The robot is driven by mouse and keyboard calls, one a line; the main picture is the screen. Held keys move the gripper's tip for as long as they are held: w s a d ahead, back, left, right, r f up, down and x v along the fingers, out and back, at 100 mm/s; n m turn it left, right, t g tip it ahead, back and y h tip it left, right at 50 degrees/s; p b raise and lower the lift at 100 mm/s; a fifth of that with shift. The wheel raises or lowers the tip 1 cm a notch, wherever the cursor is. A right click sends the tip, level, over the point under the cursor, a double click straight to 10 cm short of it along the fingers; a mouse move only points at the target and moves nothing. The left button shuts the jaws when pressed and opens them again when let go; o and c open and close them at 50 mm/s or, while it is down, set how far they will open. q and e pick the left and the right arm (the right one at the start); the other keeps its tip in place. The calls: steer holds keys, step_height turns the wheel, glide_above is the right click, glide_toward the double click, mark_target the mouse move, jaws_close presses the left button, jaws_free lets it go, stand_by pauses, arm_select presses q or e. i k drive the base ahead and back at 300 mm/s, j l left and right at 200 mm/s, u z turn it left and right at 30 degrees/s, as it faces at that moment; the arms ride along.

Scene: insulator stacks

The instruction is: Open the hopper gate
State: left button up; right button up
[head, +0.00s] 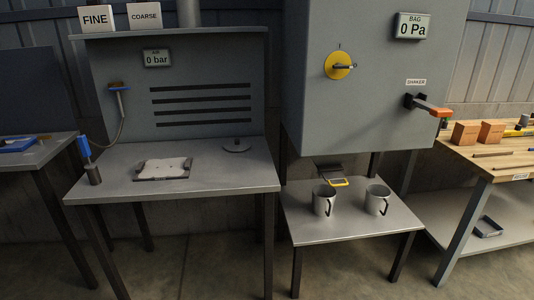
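A large grey cabinet (375,100) hangs at the centre right. Under its bottom edge sits a small dark part with a yellow-edged piece (339,182); this looks like the hopper gate, but its exact state is too small to tell. A yellow round dial with a dark knob (339,66) is on the cabinet front. A dark lever with an orange end (428,105) sticks out below the "SHAKER" label (416,82). Neither of my grippers is in view.
Two grey mugs (324,201) (377,199) stand on a low table (345,229) below the cabinet. A grey workbench (225,178) with a tray (162,169) is at left. A wooden-topped bench (508,163) with blocks is at right. Floor shows in front.

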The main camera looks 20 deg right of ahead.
mark_target(329, 177)
steer(key=i+l+z, duration=0.15)
steer(key=i+l, duration=0.4)
steer(key=i+l+z, duration=0.2)
steer(key=i+l, duration=0.35)
steer(key=i+l+z, duration=0.15)
steer(key=i+l, duration=0.3)
steer(key=i, duration=0.15)
